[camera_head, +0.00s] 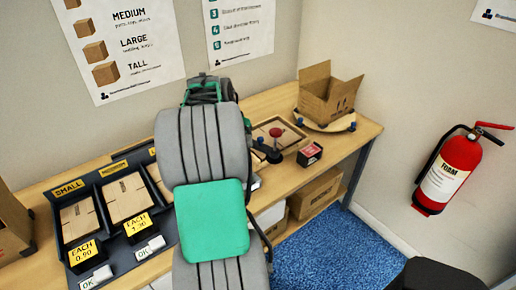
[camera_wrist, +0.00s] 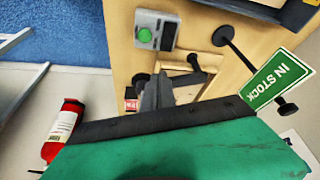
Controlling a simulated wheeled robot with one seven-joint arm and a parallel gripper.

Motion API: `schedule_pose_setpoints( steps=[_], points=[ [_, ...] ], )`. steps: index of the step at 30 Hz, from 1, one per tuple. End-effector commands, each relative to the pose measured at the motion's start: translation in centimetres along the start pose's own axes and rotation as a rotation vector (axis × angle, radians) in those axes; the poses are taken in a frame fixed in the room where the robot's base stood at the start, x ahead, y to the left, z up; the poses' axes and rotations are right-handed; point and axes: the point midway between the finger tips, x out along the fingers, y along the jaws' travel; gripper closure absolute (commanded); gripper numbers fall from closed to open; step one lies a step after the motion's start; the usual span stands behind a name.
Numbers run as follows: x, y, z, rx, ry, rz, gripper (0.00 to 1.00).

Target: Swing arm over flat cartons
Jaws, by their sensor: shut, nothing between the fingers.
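Flat cartons lie in a black sorting tray (camera_head: 100,205) at the left of the bench. The small cartons (camera_head: 78,220) and medium cartons (camera_head: 125,197) show in their compartments. My grey arm with a green panel covers much of the large compartment. My gripper (camera_wrist: 157,92) is shut and empty in the wrist view, above the bench. In the head view my arm hides the gripper's fingers. No flat cartons can be made out clearly in the wrist view.
An open carton (camera_head: 328,95) stands on a round board at the bench's right end. A wooden frame (camera_head: 280,133) with a red knob and a small red-black box (camera_head: 309,153) are right of my arm. A green sign (camera_wrist: 278,80) stands near my gripper. A fire extinguisher (camera_head: 452,170) hangs right.

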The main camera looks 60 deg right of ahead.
Motion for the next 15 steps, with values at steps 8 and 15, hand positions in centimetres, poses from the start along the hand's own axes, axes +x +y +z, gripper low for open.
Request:
schedule_pose_setpoints(
  steps=[8, 15],
  points=[
    [0.9, 1.2, -1.4, 0.050, 0.005, 0.017, 1.00],
    [1.8, 1.2, -1.3, 0.048, 0.003, 0.019, 1.00]
  ],
)
